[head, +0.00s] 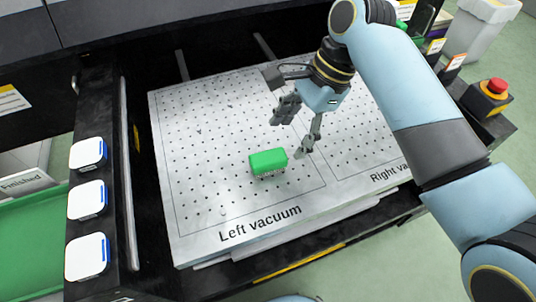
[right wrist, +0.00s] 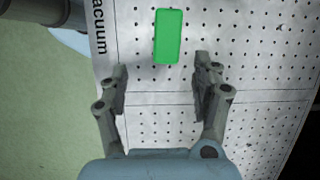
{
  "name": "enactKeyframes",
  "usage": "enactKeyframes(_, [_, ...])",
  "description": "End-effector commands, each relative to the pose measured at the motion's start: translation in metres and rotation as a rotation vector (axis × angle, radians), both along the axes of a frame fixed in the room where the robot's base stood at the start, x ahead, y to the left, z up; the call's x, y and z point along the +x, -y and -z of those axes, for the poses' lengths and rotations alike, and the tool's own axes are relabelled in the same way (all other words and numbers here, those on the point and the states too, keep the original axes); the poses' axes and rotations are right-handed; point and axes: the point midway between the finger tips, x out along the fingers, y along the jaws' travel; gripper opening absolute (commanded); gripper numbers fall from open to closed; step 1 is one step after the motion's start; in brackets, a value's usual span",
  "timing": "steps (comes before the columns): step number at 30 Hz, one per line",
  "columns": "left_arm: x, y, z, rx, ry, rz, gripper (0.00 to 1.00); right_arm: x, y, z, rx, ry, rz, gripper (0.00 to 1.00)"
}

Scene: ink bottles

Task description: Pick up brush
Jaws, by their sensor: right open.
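The brush (head: 268,162) is a green block with a short dark underside, lying on the left vacuum part of the perforated white plate (head: 190,195). It also shows in the right wrist view (right wrist: 168,36), just ahead of the fingertips and between their lines. My right gripper (head: 287,132) is open and empty, above the plate and beyond and to the right of the brush. It also shows in the right wrist view (right wrist: 160,74), with its two fingers wide apart. It does not touch the brush. My left gripper is not in view.
Three white boxes with blue edges (head: 87,200) stand along the black ledge at the left. A green tray (head: 35,245) is at the far left. A red stop button (head: 497,86) and a grey bin (head: 482,28) are at the right. The plate around the brush is clear.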

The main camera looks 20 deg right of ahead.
Motion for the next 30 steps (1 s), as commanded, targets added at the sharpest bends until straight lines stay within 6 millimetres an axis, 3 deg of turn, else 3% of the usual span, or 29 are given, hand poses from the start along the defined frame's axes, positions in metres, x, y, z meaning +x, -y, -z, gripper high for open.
enactKeyframes(4, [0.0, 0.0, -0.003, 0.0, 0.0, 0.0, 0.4, 0.009, -0.012, -0.005, 0.032, -0.057, 0.084, 0.65])
enactKeyframes(24, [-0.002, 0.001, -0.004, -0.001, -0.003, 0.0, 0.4, 0.014, -0.041, 0.081, 0.032, -0.061, 0.091, 0.65])
enactKeyframes(30, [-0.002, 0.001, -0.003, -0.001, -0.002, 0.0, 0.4, 0.014, -0.044, 0.092, 0.031, -0.059, 0.091, 0.65])
